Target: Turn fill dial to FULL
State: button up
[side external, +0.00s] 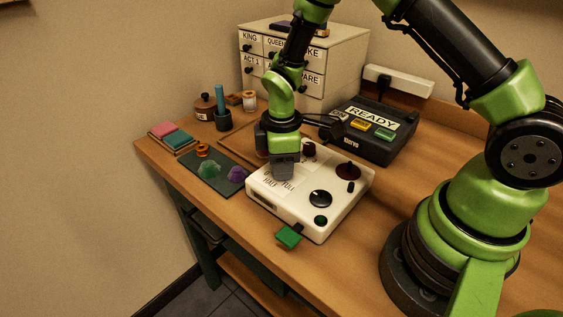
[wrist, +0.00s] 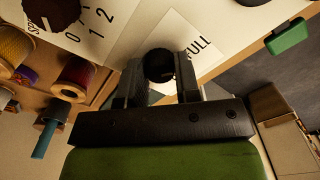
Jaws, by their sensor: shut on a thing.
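The white control box (side external: 325,205) stands on the table, with a label reading HALF and FULL (side external: 278,186) on its top. In the wrist view the FULL label (wrist: 197,45) lies just right of the fill dial (wrist: 158,62), a dark round knob. My gripper (wrist: 159,75) has one finger on each side of this dial and is shut on it. In the side view my gripper (side external: 285,168) points down at the box's left part and hides the dial. The dial's pointer cannot be made out, so its setting is unclear.
A green tab (side external: 288,237) sticks out in front. A black READY unit (side external: 370,130) and a labelled drawer cabinet (side external: 335,75) stand behind. Gems lie on a dark mat (side external: 205,178) at left.

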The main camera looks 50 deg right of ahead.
jog(key=shift+n, duration=0.5)
jog(key=o, duration=0.9)
notch_tip(320, 180, up, 10)
jog(key=shift+r, duration=0.1)
jog(key=s+r+m+t, duration=0.3)
jog(key=s+r+m, duration=0.3)
jog(key=r, duration=0.5)
jog(key=s+r+m+t, duration=0.1)
jog(key=s+m, duration=0.2)
jog(key=s+r+m+t+y, duration=0.1)
jog(key=s+r+m, duration=0.1)
jog(key=s+m, duration=0.1)
jog(key=s+a+r+m+t+y, duration=0.1)
jog(key=s+m+t, duration=0.1)
jog(key=s, duration=0.3)
jog(key=shift+s+r+m, duration=0.15)
jog(key=shift+r+m, duration=0.1)
jog(key=shift+m, duration=0.15)
